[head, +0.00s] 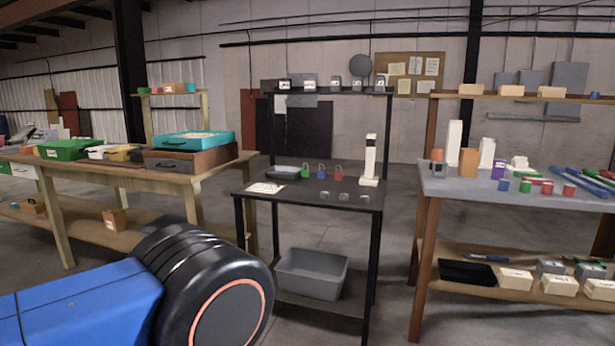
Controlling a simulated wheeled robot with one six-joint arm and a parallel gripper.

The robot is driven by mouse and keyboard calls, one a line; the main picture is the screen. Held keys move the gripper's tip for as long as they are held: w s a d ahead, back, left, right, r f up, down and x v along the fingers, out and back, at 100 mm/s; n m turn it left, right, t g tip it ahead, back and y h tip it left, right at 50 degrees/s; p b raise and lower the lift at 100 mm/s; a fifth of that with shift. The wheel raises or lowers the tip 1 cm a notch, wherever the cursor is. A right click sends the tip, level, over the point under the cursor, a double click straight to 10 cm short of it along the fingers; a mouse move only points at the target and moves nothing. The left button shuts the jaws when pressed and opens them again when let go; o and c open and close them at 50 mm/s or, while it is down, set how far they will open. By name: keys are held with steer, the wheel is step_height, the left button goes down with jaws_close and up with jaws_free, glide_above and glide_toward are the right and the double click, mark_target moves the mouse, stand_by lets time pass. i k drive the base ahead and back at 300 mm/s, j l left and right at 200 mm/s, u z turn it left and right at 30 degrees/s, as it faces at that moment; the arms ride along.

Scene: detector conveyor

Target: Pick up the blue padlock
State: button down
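The blue padlock (322,172) stands on the black table (345,203) in the middle of the head view. It is between a green padlock (305,172) on its left and a red padlock (338,174) on its right. All of them look upright, with small gaps between them. A large blue and black part of my own arm fills the lower left. My gripper is not in view.
Small grey items (343,196) lie in front of the padlocks. A white upright device (370,160) stands right of them, a paper sheet (265,188) left. A grey bin (311,273) is below. Wooden workbenches flank the table, with open floor between.

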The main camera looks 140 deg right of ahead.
mark_target(321, 174)
steer(key=z, duration=4.95)
steer(key=i, duration=0.1)
